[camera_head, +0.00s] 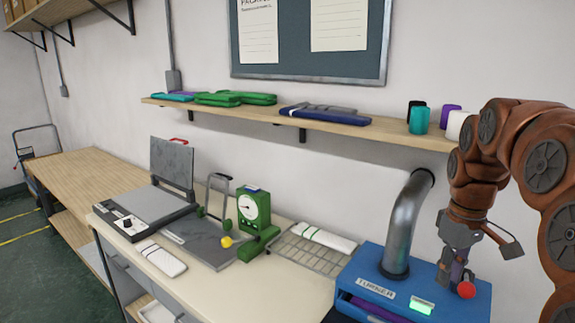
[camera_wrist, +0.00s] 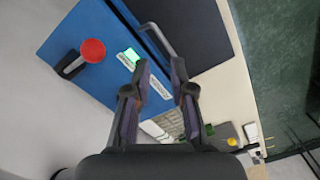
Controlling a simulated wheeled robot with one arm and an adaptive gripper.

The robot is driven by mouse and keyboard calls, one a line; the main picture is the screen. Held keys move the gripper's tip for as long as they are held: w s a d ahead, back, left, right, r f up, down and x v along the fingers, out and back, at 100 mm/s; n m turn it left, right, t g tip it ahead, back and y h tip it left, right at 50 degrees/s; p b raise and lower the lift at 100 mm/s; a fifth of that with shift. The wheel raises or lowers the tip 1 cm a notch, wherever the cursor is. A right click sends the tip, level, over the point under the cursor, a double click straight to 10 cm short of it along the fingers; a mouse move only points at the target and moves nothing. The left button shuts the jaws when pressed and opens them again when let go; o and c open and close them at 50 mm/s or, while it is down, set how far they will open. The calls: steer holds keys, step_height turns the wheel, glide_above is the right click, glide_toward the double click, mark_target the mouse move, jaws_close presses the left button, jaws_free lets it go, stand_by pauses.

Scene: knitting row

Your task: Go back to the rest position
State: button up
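My orange-brown arm comes in from the right, and my gripper (camera_head: 456,280) points down over the right part of the blue turner machine (camera_head: 345,284), close to its red button (camera_head: 466,290). In the wrist view the two fingers of my gripper (camera_wrist: 160,66) stand apart with nothing between them. Beyond them are the blue machine (camera_wrist: 85,30), its red button (camera_wrist: 93,50) and a lit green display (camera_wrist: 131,57). The green display (camera_head: 421,306) also shows in the head view. I cannot tell how far the fingertips are above the machine.
A grey metal pipe (camera_head: 405,225) rises from the machine to the wall. A shelf (camera_head: 340,127) with folded knits and yarn cones runs above. The worktop (camera_head: 260,290) holds a flat press (camera_head: 150,203), a green dial scale (camera_head: 254,212) and a grey rack (camera_head: 305,254). Floor is open at left.

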steer(key=s+a+f+m, duration=0.1)
steer(key=s+a+f, duration=0.3)
steer(key=s, duration=0.4)
steer(key=s+a+f+m+g, duration=0.1)
steer(key=s+a+f, duration=0.3)
steer(key=s, duration=0.5)
steer(key=s+a+f+m, duration=0.2)
steer(key=s+a+f, duration=0.2)
steer(key=s+a, duration=0.2)
steer(key=s, duration=0.2)
steer(key=shift+s, duration=0.35)
